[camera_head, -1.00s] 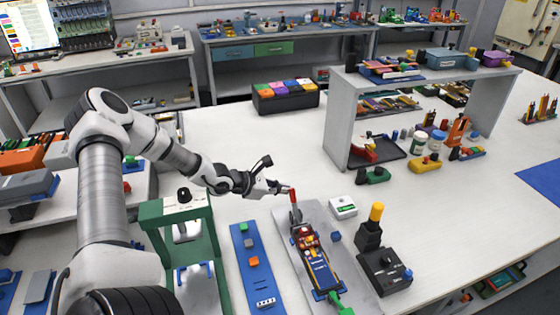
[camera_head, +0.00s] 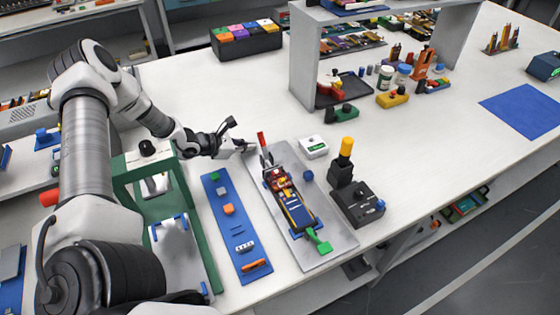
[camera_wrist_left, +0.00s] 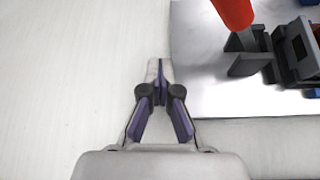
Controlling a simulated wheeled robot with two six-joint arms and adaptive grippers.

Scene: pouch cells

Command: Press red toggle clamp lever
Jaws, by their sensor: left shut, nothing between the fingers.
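The red toggle clamp lever (camera_head: 261,139) stands up at the far end of the grey fixture plate (camera_head: 322,246). It also shows at the top of the left wrist view (camera_wrist_left: 232,12), above its dark grey clamp base (camera_wrist_left: 250,52). My left gripper (camera_head: 250,147) is shut and empty, just left of the lever. In the left wrist view its closed fingertips (camera_wrist_left: 158,68) are over the white table beside the plate's edge, apart from the lever. A fixture with a blue body and a green handle (camera_head: 319,241) lies on the plate. My right gripper is not in view.
A blue strip with small parts (camera_head: 240,241) and a green frame (camera_head: 201,239) stand left of the plate. A black box with a yellow-topped post (camera_head: 357,203) and a white box (camera_head: 313,147) are right. A grey shelf (camera_head: 302,62) stands behind. Table behind the gripper is clear.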

